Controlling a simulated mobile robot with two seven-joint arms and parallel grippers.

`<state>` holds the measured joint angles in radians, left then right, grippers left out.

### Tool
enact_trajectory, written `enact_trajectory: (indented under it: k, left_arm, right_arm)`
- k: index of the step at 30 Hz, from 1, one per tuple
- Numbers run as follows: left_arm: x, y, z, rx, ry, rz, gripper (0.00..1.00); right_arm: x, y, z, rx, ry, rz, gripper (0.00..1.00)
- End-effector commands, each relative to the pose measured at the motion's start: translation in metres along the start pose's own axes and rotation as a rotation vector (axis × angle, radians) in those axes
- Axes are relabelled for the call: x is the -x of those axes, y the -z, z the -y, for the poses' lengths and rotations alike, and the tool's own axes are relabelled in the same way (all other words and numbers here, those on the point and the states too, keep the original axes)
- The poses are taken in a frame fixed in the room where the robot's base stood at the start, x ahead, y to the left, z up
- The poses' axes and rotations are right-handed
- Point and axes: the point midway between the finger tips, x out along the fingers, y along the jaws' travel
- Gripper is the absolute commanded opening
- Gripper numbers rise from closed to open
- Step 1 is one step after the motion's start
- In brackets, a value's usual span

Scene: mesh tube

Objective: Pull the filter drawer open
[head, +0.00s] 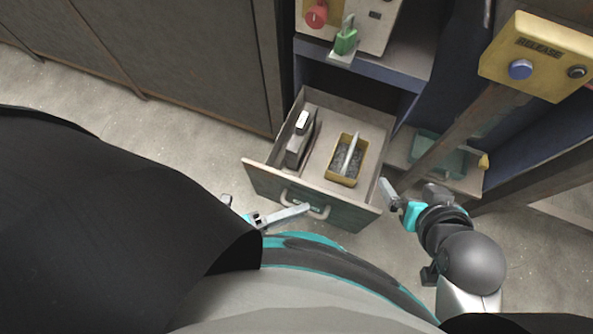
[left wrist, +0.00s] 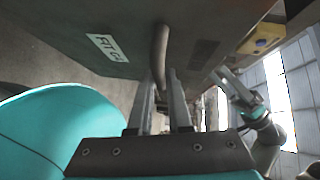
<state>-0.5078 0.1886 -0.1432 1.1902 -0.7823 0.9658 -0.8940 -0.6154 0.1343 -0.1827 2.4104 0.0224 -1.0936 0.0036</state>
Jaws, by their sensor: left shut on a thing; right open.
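The filter drawer (head: 345,215) stands pulled out of the cabinet, its inside showing in the head view. Its curved handle (head: 322,212) is on the front panel; the handle also shows in the left wrist view (left wrist: 160,50), beside a white label (left wrist: 107,47). My left gripper (head: 303,209) is at the handle, its fingers (left wrist: 162,95) shut on the bar. Part of the handle is hidden by a finger. My right gripper (head: 412,196) is open and empty, just right of the drawer's front corner.
In the drawer are a yellow bin (head: 333,177) with grey contents and a pale upright piece, and a grey box (head: 297,145). A yellow panel with a blue button (head: 520,69) stands at upper right. A teal tray (head: 437,150) lies right of the drawer. Floor at left is clear.

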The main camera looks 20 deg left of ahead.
Motion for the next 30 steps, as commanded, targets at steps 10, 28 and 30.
enact_trajectory:
  k: [10, 28, 30]
  left_arm:
    - [0.0005, -0.0012, 0.0003, -0.002, 0.000, 0.001, 0.00]
    - [-0.0001, -0.0005, 0.0003, -0.001, 0.001, 0.000, 0.47]
    - [-0.0001, -0.0004, 0.0003, -0.001, 0.001, 0.000, 0.47]
  right_arm:
    - [0.0005, -0.0008, -0.0011, 0.000, -0.003, 0.008, 1.00]
    - [0.0005, 0.0012, -0.0018, -0.001, -0.004, 0.001, 1.00]
    - [0.0005, 0.0013, -0.0018, -0.001, -0.004, 0.001, 1.00]
